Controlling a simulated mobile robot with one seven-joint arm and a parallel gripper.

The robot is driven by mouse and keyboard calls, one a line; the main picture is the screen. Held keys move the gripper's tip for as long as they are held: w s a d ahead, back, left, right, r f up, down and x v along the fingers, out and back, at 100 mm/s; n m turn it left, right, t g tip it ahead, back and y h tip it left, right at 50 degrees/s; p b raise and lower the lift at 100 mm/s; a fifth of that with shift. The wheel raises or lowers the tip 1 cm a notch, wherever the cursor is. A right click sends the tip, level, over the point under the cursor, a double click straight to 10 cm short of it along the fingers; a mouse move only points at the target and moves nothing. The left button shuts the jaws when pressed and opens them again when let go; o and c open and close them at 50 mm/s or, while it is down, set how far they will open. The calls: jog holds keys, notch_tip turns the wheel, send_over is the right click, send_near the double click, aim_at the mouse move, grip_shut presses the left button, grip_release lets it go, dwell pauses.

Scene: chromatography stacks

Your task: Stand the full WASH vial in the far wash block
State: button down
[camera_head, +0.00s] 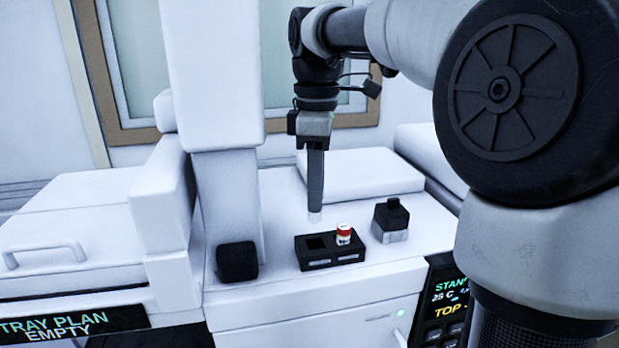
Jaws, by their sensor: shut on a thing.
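My gripper (315,206) points straight down over the instrument top, its long fingers seen edge-on. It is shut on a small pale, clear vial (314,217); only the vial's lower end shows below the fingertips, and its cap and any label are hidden. The vial hangs upright above and apart from a black two-socket block (321,265). I cannot tell whether this is the far wash block. The block's left socket is dark and empty. A red-capped vial with a white label (344,236) stands upright in its right socket; its lettering is too small to read.
A grey block with a black knob-like top (391,221) stands right of the socket block. A black rounded cube (237,262) is at the left, by a white column (225,190). A raised white cover (355,173) lies behind. A "TRAY PLAN EMPTY" display (70,327) is lower left.

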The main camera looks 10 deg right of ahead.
aim_at(316, 222)
jog(key=shift+s+f, duration=0.15)
jog(key=shift+s, duration=0.05)
jog(key=shift+s+f+b, duration=0.15)
jog(key=shift+f+b, duration=0.35)
jog(key=shift+f, duration=0.1)
jog(key=shift+f+b, duration=1.15)
jog(key=shift+f, duration=0.15)
jog(key=shift+p, duration=0.45)
jog(key=shift+f, duration=0.15)
jog(key=shift+f+b, duration=0.85)
jog(key=shift+f, duration=0.25)
jog(key=shift+f, duration=0.2)
jog(key=shift+f+b, duration=0.35)
jog(key=shift+f, duration=0.1)
